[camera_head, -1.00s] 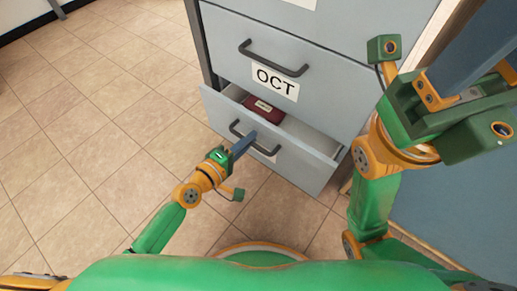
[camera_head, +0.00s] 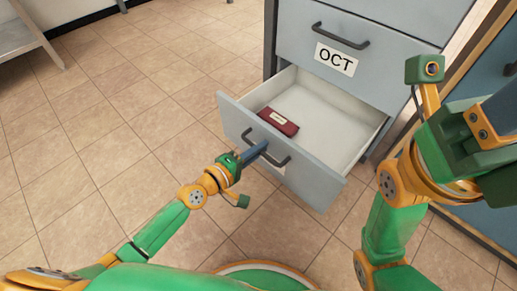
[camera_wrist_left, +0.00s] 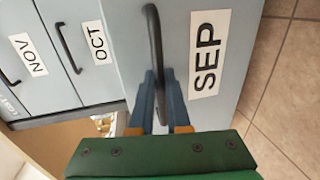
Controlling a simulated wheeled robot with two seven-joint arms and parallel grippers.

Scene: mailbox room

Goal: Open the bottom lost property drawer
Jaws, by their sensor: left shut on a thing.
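The bottom drawer (camera_head: 312,187) of the grey cabinet stands open in the head view, well out from the cabinet. Its front carries a SEP label (camera_wrist_left: 209,52) in the left wrist view. My left gripper (camera_head: 260,148) is shut on the drawer's dark bar handle (camera_head: 283,160); the left wrist view shows the handle (camera_wrist_left: 154,45) between the two blue fingers. A dark red item with a pale label (camera_head: 278,121) lies inside the drawer at its left. My right gripper (camera_head: 497,118) is raised at the right edge, partly cut off, and its fingers cannot be judged.
The OCT drawer (camera_head: 300,30) above is shut, as is the NOV drawer (camera_wrist_left: 22,70). A partly cut-off label (camera_wrist_left: 8,107) shows at the far left. A grey shelf or bench (camera_head: 22,42) stands at the upper left. The tiled floor (camera_head: 110,110) on the left is clear.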

